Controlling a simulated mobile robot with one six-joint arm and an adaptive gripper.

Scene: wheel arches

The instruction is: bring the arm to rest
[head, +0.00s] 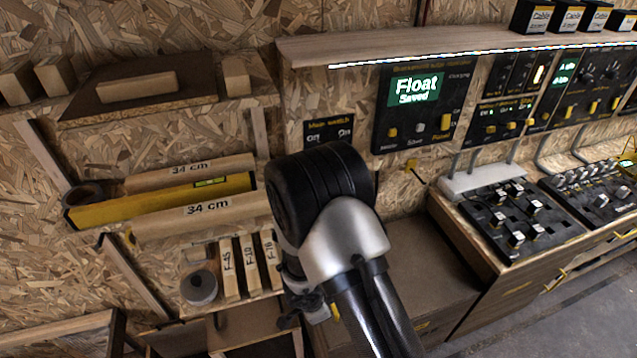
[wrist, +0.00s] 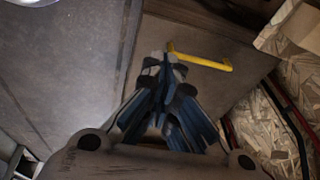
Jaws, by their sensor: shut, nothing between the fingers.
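My gripper (wrist: 163,95) shows in the wrist view with its dark and blue fingers drawn together and nothing between them. It points toward a brown board surface, with a yellow handle (wrist: 200,61) just beyond the fingertips. I cannot tell whether the fingers touch that surface. In the head view my black and silver arm rises from the bottom middle and bends in front of the wooden shelves. It hides most of my gripper there.
A display panel (head: 420,105) reading "Float Saved" hangs on the chipboard wall. A yellow spirit level (head: 160,201) and wooden bars lie on a left shelf. A grey tape roll (head: 199,287) is below. Control boxes (head: 520,218) stand on the right bench, with open floor at lower right.

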